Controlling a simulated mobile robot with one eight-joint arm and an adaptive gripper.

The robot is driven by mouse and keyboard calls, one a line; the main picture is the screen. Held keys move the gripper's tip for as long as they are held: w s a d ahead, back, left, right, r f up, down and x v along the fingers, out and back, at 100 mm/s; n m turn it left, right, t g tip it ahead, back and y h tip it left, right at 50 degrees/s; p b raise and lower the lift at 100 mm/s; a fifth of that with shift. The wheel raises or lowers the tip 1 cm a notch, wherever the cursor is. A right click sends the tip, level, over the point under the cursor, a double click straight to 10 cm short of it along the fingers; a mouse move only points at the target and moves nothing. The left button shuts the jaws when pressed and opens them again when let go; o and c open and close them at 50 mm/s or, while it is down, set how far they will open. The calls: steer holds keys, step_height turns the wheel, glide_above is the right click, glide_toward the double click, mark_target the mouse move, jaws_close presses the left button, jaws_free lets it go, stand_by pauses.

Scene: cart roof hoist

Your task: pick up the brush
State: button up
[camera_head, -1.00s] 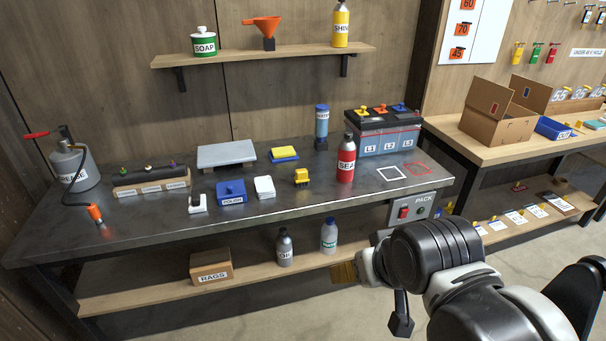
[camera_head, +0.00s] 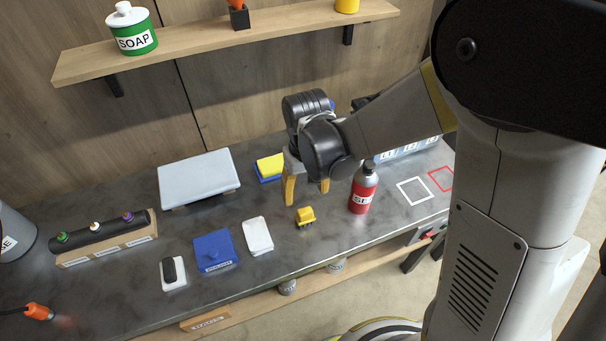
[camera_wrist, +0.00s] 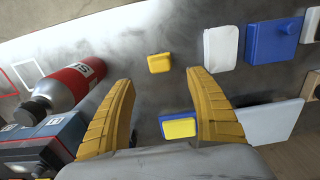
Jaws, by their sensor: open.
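A small yellow block with a raised top and dark underside (camera_head: 305,217) stands on the dark bench top; it looks like the brush, but I cannot be sure. It also shows in the wrist view (camera_wrist: 159,63), just beyond the fingertips and between their lines. My gripper (camera_head: 307,193) points down above the bench, just behind the yellow block. In the wrist view its two yellow fingers (camera_wrist: 158,80) are spread apart with nothing between them. The block's sides facing away from the cameras are hidden.
A red bottle (camera_head: 362,191) stands close right of the block. A white box (camera_head: 257,236), a blue box (camera_head: 214,251) and a black-topped white piece (camera_head: 173,273) lie left. A yellow-blue sponge (camera_head: 270,167) and grey plate (camera_head: 199,180) lie behind. My arm partly hides the battery (camera_head: 425,145).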

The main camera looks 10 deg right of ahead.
mark_target(305, 210)
steer(key=f, duration=0.1)
steer(key=f+b, duration=0.1)
steer(key=f, duration=0.2)
steer(key=shift+s+f+b, duration=0.25)
steer(key=shift+s+b, duration=0.1)
steer(key=f+b, duration=0.1)
steer(key=f, duration=0.2)
steer(key=w+f+b, duration=0.1)
steer(key=f, duration=0.1)
steer(key=shift+f+b, duration=0.4)
steer(key=shift+r, duration=0.1)
steer(key=c, duration=1.3)
